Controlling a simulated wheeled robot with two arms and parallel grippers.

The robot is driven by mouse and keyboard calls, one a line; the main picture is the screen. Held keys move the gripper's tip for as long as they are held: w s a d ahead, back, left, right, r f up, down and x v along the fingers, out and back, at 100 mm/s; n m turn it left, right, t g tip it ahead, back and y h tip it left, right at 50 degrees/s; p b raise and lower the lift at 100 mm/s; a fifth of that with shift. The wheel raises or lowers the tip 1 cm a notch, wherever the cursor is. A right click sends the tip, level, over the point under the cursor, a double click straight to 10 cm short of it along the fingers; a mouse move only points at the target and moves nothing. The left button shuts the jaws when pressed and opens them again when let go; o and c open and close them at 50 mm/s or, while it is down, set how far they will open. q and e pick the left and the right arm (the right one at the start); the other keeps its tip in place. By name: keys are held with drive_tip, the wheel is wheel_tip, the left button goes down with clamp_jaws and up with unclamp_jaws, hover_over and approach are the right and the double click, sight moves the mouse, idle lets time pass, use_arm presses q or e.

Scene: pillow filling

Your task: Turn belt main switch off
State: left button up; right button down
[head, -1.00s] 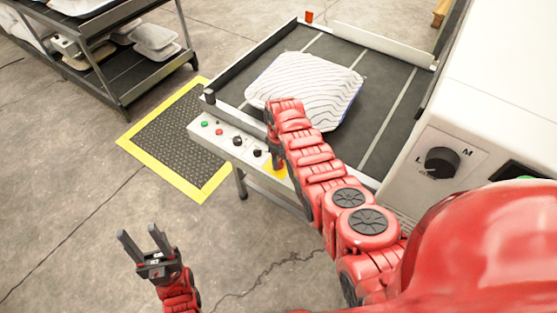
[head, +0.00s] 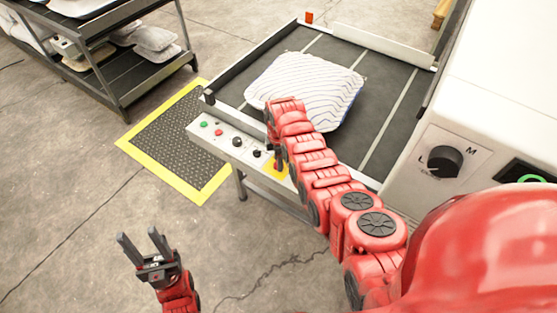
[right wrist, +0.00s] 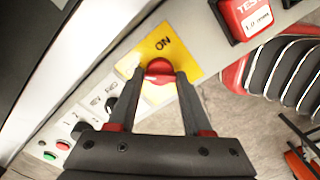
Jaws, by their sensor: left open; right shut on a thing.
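The belt main switch is a red rotary knob (right wrist: 159,67) on a yellow plate (right wrist: 150,42) marked "ON" in the right wrist view. In the head view the yellow plate (head: 281,171) shows at the right end of the conveyor's front control panel (head: 226,139), partly behind my right arm. My right gripper (right wrist: 161,79) is shut on the red knob, one finger on each side. In the head view it (head: 278,160) is partly hidden by its own wrist. My left gripper (head: 144,243) is open and empty over the floor at lower left.
A striped pillow (head: 310,85) lies on the dark conveyor belt (head: 394,80). A white machine with a black dial (head: 444,161) stands at right. A dark shelf cart (head: 110,70) stands at upper left. A yellow-edged mat (head: 180,140) lies before the conveyor. Floor around my left gripper is clear.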

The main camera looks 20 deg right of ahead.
idle(0.4)
drive_tip(key=shift+c, duration=1.6)
unclamp_jaws()
drive_tip(key=shift+r, duration=0.1)
wheel_tip(320, 180, up, 8)
drive_tip(key=shift+w+r+b, duration=0.1)
drive_tip(key=shift+b, duration=0.85)
wheel_tip(320, 180, up, 9)
drive_tip(key=p, duration=0.7)
